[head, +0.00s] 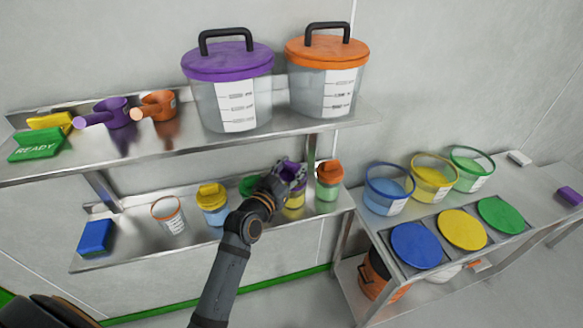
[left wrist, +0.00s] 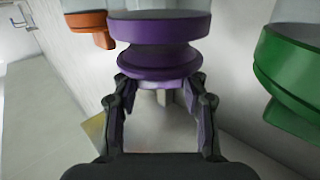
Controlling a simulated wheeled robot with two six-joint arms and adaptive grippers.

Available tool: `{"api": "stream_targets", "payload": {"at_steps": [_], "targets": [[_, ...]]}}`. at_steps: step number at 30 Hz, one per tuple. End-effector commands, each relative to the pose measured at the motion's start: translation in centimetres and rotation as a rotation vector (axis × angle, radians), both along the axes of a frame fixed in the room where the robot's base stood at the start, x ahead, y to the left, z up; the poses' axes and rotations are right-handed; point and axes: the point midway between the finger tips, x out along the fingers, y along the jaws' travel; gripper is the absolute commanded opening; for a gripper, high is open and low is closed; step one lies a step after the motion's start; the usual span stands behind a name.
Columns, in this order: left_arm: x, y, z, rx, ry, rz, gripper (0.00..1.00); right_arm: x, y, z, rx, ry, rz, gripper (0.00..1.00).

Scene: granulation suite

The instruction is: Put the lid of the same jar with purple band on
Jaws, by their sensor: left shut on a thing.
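On the lower wall shelf stands a small clear jar with yellow contents (head: 294,201). My left gripper (head: 290,178) is at its top, shut on a purple lid. In the left wrist view the purple lid (left wrist: 158,62) sits at the fingertips of my left gripper (left wrist: 160,95). It is directly against or very close to the jar's wider purple band (left wrist: 160,29); I cannot tell whether it is fully seated. The gripper hides most of the lid in the head view. My right gripper is not in view.
A green-lidded jar (head: 250,187) and an orange-lidded jar (head: 329,182) stand close on either side. A yellow-lidded jar (head: 212,205) and an open cup (head: 169,215) are further left. The upper shelf (head: 160,146) overhangs, carrying large purple-lidded (head: 228,85) and orange-lidded (head: 326,75) containers.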

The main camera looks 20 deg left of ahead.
Motion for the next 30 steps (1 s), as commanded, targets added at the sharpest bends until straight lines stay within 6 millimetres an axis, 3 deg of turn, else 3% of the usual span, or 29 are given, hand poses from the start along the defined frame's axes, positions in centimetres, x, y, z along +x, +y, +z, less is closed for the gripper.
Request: {"api": "stream_targets", "payload": {"at_steps": [3, 8, 9, 13, 22, 26, 27, 30], "targets": [[0.0, 0.0, -0.5, 0.0, 0.0, 0.0, 0.16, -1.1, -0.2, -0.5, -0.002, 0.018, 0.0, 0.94], [0.0, 0.0, -0.6, 0.0, 0.0, 0.0, 0.16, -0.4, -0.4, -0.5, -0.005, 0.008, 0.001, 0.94], [0.0, 0.0, -0.6, 0.0, 0.0, 0.0, 0.49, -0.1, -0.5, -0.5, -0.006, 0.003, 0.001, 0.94], [0.0, 0.0, -0.6, 0.0, 0.0, 0.0, 0.66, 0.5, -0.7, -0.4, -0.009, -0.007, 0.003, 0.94], [0.0, 0.0, -0.4, 0.0, 0.0, 0.0, 0.66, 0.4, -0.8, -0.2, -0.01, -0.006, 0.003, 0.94], [0.0, 0.0, 1.4, 0.001, -0.001, 0.0, 0.66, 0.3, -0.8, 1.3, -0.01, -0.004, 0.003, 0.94], [-0.8, 0.2, 0.5, 0.003, 0.002, 0.0, 0.66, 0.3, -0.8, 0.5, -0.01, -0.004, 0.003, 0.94], [-3.4, 0.6, 0.3, 0.003, 0.002, -0.001, 0.66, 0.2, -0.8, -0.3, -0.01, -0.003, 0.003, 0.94]]}}
